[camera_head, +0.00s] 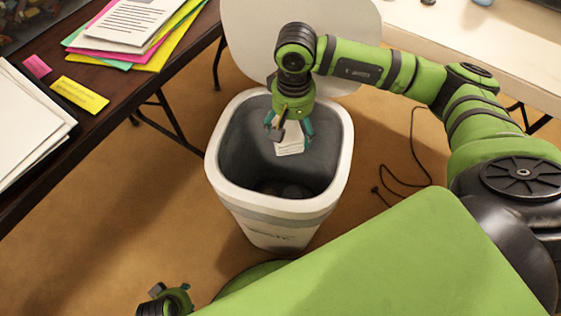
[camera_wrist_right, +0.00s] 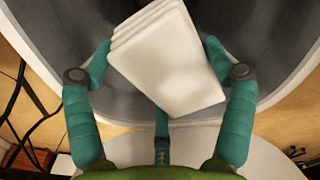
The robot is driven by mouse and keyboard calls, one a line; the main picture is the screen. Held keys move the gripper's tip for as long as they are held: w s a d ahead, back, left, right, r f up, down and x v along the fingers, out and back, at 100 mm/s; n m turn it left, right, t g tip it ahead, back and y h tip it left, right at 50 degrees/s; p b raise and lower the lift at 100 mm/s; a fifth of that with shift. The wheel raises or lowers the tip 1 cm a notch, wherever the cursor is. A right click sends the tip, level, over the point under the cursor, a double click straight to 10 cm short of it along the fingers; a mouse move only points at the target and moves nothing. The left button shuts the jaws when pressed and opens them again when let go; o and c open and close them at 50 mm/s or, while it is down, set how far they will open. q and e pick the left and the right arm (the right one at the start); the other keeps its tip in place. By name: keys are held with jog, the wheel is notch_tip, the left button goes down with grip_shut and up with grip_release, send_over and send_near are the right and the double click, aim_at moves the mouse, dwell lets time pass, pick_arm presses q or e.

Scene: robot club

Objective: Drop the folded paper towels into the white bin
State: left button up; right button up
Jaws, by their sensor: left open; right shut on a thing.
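The white bin (camera_head: 214,170) stands upright on the floor in the middle of the head view, with a dark grey inside and its lid (camera_head: 245,45) raised behind it. My right gripper (camera_head: 288,130) is over the bin's mouth, pointing down. It is shut on the folded paper towels (camera_head: 290,145), a white stack hanging inside the rim. In the right wrist view, the towels (camera_wrist_right: 170,60) sit tilted between the teal fingers (camera_wrist_right: 160,70), with the bin's grey wall behind. My left gripper (camera_head: 172,290) is low at the bottom left, open and empty, away from the bin.
A dark table (camera_head: 125,70) at the left holds papers (camera_head: 130,22), sticky notes (camera_head: 80,95) and white sheets (camera_head: 25,125). A white table (camera_head: 430,25) is at the back right. A black cable (camera_head: 395,185) lies on the floor right of the bin.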

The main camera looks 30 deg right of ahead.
jog(key=o, duration=1)
jog(key=shift+c, duration=0.2)
jog(key=shift+r, duration=0.15)
notch_tip(320, 180, up, 12)
